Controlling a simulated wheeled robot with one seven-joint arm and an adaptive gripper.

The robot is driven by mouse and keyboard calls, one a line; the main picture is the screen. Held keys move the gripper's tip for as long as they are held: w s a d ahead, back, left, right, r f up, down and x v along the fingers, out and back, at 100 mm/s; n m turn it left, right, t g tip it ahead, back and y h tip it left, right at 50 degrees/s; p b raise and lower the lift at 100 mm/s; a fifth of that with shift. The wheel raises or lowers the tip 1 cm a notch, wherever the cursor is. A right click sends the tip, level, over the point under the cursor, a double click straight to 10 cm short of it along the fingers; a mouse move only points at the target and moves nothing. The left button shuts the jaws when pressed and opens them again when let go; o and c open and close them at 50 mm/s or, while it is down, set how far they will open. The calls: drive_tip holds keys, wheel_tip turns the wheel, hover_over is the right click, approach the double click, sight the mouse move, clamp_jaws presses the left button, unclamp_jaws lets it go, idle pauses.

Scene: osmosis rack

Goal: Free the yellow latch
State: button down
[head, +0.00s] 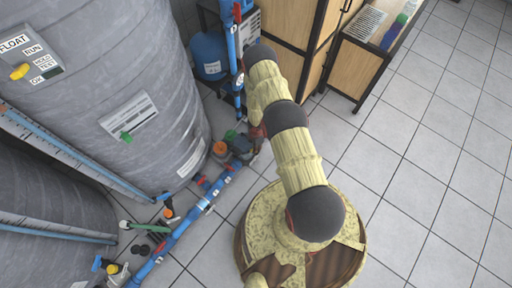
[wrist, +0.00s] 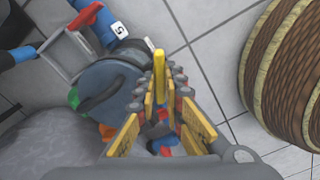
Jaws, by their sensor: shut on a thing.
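A narrow yellow piece, which looks like the yellow latch (wrist: 158,64), stands upright between the fingertips of my gripper (wrist: 159,88) in the wrist view. The fingers are shut on it, with their yellow pads and dark jointed links on both sides. Just left of the fingers is a round blue-grey housing (wrist: 108,85) with a dark curved handle. The lower end of the latch is hidden by the fingers, so I cannot tell how it is attached. In the head view my arm reaches down to the fittings beside the tank, and the latch cannot be made out.
A large grey tank (head: 105,60) stands left of the arm, with blue pipe (head: 185,238) and valves along its foot. A blue vessel (head: 208,58) and wooden cabinet (head: 285,30) stand behind. Tiled floor (head: 440,130) is clear on the right.

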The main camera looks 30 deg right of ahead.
drive_tip(key=n, duration=0.5)
drive_tip(key=shift+n, duration=0.4)
idle(0.4)
drive_tip(key=c, duration=1.9)
unclamp_jaws()
